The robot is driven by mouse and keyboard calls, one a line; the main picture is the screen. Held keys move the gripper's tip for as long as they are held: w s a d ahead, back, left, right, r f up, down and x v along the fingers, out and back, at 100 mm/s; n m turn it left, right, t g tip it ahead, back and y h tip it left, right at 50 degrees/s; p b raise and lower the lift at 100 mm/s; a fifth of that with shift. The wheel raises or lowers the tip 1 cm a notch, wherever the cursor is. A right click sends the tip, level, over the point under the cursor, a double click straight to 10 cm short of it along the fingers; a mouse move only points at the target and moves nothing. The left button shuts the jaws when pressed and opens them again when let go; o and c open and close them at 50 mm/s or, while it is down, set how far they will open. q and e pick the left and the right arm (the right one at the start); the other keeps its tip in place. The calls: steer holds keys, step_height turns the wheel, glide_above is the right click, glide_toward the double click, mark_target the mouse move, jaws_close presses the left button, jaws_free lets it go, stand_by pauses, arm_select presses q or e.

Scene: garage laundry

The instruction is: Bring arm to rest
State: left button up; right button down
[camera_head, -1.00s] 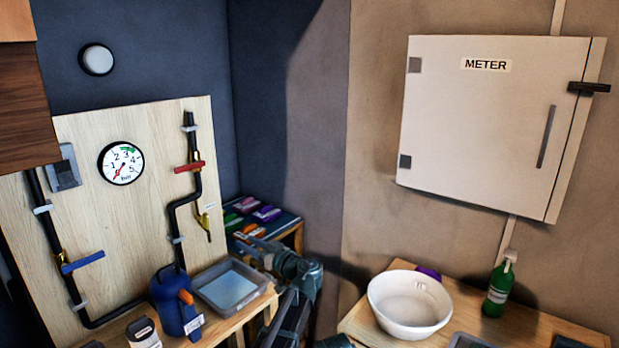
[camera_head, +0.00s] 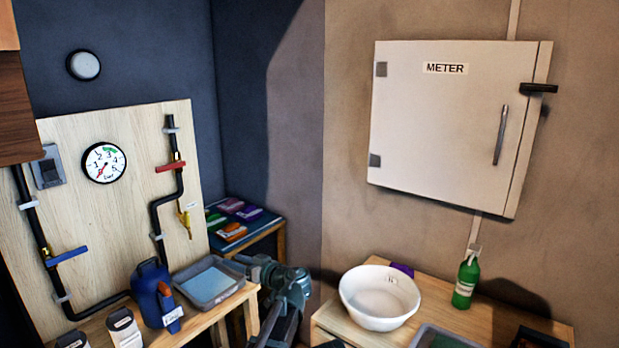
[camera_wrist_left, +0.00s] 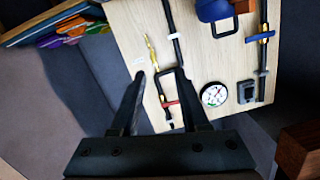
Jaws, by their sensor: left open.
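My left arm rises from the bottom middle of the head view, its gripper (camera_head: 238,262) bent toward the left, between the two benches. In the left wrist view the two dark fingers of my left gripper (camera_wrist_left: 159,76) stand apart with nothing between them. Beyond them is the wooden pipe board (camera_wrist_left: 205,55), seen upside down, with its gauge (camera_wrist_left: 214,95) and red-handled valve. The fingers look clear of the board, though the exact gap is hard to judge. My right gripper is not visible.
A grey tray (camera_head: 208,282) and blue jug (camera_head: 151,292) stand on the left bench, near my left arm. A white basin (camera_head: 379,297) and green bottle (camera_head: 466,280) stand on the right bench. A rack (camera_head: 262,220) with colourful packets is behind. A meter cabinet (camera_head: 445,130) hangs right.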

arm_select(q)
steer(key=s+a+f+m+g+h, duration=0.35)
steer(key=s+f+g+h, duration=0.35)
steer(key=s+f, duration=0.95)
steer(key=s+d+f+m+g+h, duration=0.25)
steer(key=s+d+m+h, duration=0.35)
steer(key=s, duration=0.6)
steer(key=s+d+r+m+p, duration=0.1)
steer(key=s+d+r+p, duration=0.2)
steer(key=d, duration=0.3)
steer(key=s+d+r+m+p, duration=0.2)
steer(key=s+d+r+p, duration=0.1)
steer(key=d, duration=0.3)
steer(key=shift+d+r+y+p, duration=0.15)
steer(key=shift+r+y+p, duration=0.3)
steer(key=shift+p, duration=0.1)
steer(key=shift+c, duration=0.2)
stand_by(0.9)
